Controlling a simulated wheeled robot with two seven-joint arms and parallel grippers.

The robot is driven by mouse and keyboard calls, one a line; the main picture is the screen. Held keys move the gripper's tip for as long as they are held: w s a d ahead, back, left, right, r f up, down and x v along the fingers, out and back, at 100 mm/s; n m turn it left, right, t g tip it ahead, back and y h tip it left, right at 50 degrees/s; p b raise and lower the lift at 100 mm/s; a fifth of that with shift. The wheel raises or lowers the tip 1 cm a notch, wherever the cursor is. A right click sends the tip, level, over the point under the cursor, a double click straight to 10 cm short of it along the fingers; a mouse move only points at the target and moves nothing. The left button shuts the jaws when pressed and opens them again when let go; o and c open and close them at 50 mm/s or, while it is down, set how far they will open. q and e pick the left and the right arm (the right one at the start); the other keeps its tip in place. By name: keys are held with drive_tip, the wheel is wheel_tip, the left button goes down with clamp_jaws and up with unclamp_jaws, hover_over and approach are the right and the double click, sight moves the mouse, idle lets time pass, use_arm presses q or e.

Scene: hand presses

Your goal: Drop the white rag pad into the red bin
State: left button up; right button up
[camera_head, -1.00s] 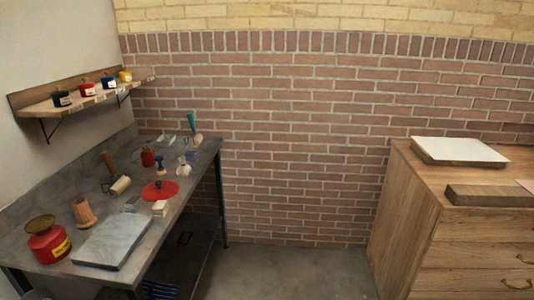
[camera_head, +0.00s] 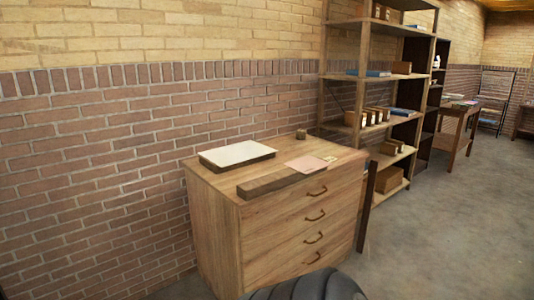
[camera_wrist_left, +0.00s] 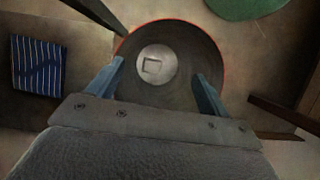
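In the left wrist view my left gripper (camera_wrist_left: 159,70) points down, its two blue-grey fingers spread apart with nothing between them. Below it is a round, dark-walled bin with a red rim (camera_wrist_left: 221,62). Inside, a small pale square (camera_wrist_left: 152,65), which looks like the white rag pad, lies on a lighter round patch. The gripper is above the bin's opening; its exact height cannot be told. Neither the bin nor the pad shows in the head view. My right gripper is not in view.
A navy striped cloth (camera_wrist_left: 38,66) lies left of the bin, and part of a green round thing (camera_wrist_left: 245,7) shows above right. In the head view a wooden drawer cabinet (camera_head: 219,235) stands against the brick wall, with shelving (camera_head: 362,75) beyond it and open floor (camera_head: 440,235) at right.

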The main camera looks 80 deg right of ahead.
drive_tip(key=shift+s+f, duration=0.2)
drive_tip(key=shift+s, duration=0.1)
use_arm(q)
drive_tip(key=b+v, duration=0.1)
drive_tip(key=v, duration=0.6)
drive_tip(key=shift+w+r+b, duration=0.15)
drive_tip(key=shift+r+b, duration=0.2)
drive_tip(key=shift+b, duration=0.05)
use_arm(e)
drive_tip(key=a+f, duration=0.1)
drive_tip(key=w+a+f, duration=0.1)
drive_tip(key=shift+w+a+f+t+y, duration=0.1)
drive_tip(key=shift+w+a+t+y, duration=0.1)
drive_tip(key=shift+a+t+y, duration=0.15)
use_arm(q)
drive_tip(key=shift+a, duration=0.15)
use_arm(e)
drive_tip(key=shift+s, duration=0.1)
